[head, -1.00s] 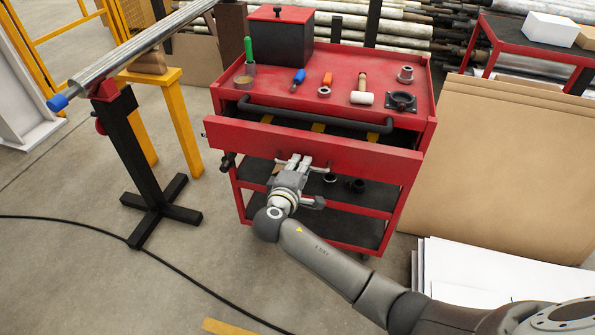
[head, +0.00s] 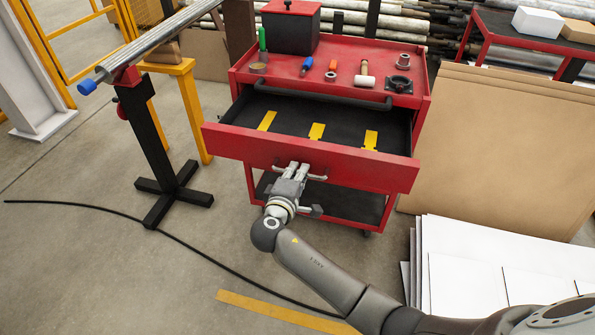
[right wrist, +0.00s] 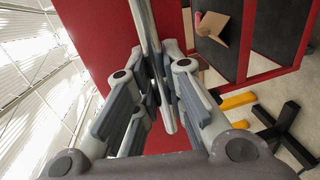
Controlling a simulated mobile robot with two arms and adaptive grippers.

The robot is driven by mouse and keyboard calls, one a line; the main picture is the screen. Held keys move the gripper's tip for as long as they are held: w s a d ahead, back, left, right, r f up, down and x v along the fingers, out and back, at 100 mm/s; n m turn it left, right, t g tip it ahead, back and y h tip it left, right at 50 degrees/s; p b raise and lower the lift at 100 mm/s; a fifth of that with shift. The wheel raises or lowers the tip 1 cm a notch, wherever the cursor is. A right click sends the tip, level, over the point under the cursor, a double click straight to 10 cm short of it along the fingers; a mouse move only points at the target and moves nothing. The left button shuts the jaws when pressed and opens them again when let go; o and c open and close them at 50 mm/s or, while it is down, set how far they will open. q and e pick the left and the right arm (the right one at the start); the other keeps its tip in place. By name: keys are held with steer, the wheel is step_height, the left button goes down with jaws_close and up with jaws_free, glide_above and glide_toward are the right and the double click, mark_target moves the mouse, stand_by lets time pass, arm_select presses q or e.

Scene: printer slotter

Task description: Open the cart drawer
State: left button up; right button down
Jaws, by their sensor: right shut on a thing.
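The red cart (head: 425,110) stands ahead of me in the head view. Its top drawer (head: 365,172) is pulled well out toward me, showing a dark interior with yellow pieces lying in it. My right gripper (head: 293,168) is at the middle of the drawer front, shut on the drawer's handle (head: 315,176), which is mostly hidden by the fingers. My left gripper is not in view.
Tools and small parts lie on the cart top, with a black and red box (head: 290,27) at the back. A pipe stand (head: 150,150) is to the left. Cardboard (head: 510,150) and white sheets (head: 470,270) lean at the right. The floor at front left is clear apart from a cable (head: 100,208).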

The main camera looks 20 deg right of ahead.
steer(key=shift+d, duration=0.15)
steer(key=c, duration=1.5)
jaws_free()
steer(key=shift+s, duration=0.1)
steer(key=shift+s+a, duration=0.2)
steer(key=shift+a, duration=0.05)
steer(key=v, duration=1.1)
steer(key=shift+s+a, duration=0.1)
steer(key=shift+s, duration=0.1)
